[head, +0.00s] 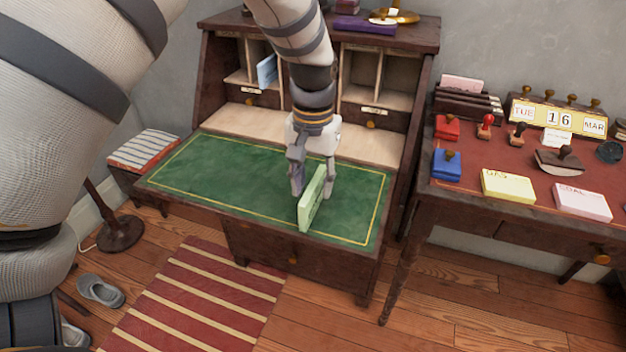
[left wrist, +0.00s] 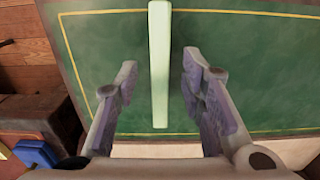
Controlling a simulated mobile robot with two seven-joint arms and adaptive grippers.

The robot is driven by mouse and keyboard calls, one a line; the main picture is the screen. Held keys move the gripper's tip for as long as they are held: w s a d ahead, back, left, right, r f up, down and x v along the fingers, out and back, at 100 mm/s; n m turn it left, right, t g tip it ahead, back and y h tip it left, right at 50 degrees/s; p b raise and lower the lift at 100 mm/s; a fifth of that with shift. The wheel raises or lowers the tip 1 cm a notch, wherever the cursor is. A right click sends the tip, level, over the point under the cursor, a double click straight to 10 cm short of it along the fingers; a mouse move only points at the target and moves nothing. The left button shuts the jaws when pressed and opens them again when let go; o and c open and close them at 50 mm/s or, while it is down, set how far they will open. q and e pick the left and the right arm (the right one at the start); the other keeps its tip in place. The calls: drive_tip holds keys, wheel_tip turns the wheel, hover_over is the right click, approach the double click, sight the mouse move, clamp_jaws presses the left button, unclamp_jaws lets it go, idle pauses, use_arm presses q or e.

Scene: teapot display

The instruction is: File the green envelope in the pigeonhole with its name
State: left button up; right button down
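The green envelope (head: 312,201) is pale green and stands on its edge on the green leather writing surface (head: 225,165) of the desk. In the left wrist view the envelope (left wrist: 160,70) shows as a thin upright strip. My left gripper (head: 312,180) points down over it, with one finger on each side. The fingers (left wrist: 158,75) are open, with gaps visible between them and the envelope. The pigeonholes (head: 376,80) are at the back of the desk, partly hidden by my left arm. Their name labels (head: 375,111) are too small to read. My right gripper is not in view.
A blue envelope (head: 267,70) stands in a left pigeonhole. Purple and brass items (head: 365,24) sit on the desk top. The right-hand table (head: 500,150) holds stamps, a calendar (head: 558,118), a yellow pad (head: 508,187) and a pink pad (head: 581,201). The left writing surface is clear.

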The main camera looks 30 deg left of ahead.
sight(313, 185)
use_arm(q)
wheel_tip(313, 185, up, 12)
idle(0.4)
idle(0.4)
